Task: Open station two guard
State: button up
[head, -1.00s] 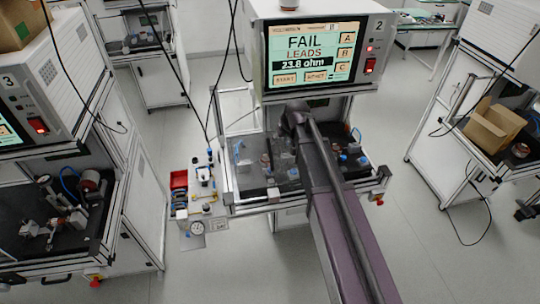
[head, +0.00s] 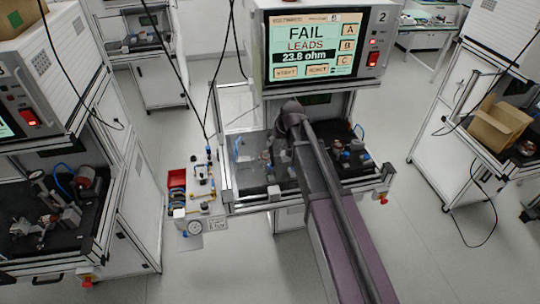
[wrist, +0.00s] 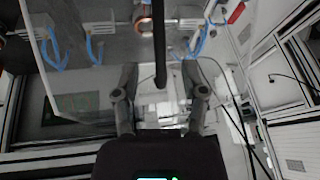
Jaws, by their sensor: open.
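Station two (head: 320,45) has a screen reading FAIL, LEADS, 23.8 ohm, and stands in the middle of the head view. Its clear guard panel (wrist: 95,80) fills much of the wrist view, with its edges and rounded corner showing. A dark bar (wrist: 160,40), perhaps the guard's handle, runs down between my fingertips. My gripper (wrist: 160,70) is open, one finger on each side of the bar. I cannot tell whether either finger touches it. In the head view my arm hides the gripper, and the panel's tilt is hard to make out.
The station's bench (head: 250,180) holds fixtures and blue hoses. A pneumatic panel with a gauge (head: 195,227) and a red bin (head: 177,178) adjoin its left side. Black cables hang at left. Station three (head: 60,215) is at left; a cardboard box (head: 498,122) sits at right. Floor between is clear.

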aim_at(271, 150)
jog(key=shift+b+x, duration=3.25)
jog(key=shift+x, duration=0.6)
grip_shut()
jog(key=shift+a, duration=0.1)
